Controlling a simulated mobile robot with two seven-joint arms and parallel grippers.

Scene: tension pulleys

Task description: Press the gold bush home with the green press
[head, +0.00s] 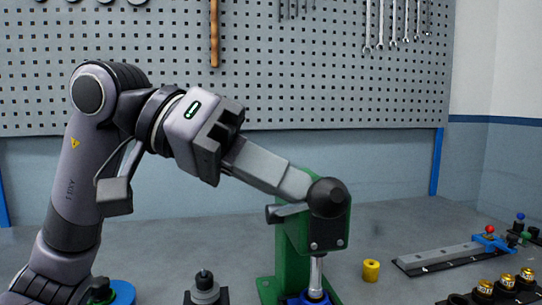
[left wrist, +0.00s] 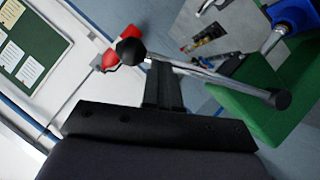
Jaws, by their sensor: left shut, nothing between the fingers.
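The green press (head: 292,238) stands at the middle front, its silver ram (head: 315,272) down at a blue part (head: 312,298) cut off by the lower edge. My left gripper (head: 303,188) is shut and empty at the press's top, by the lever's black knob (head: 327,197). In the left wrist view, the shut fingertips (left wrist: 160,66) are at the silver lever bar (left wrist: 210,76), close to one end knob; contact is unclear. The green press (left wrist: 255,110) also shows there. No gold bush is visible under the ram. Gold-coloured pieces (head: 507,281) stand in a dark rack at right. My right gripper is out of view.
A yellow ring (head: 371,270) stands right of the press. A grey rail with blue and red parts (head: 440,256) lies farther right. A grey and black stepped part (head: 205,288) and a blue part (head: 122,292) are at left. A pegboard (head: 290,85) backs the bench.

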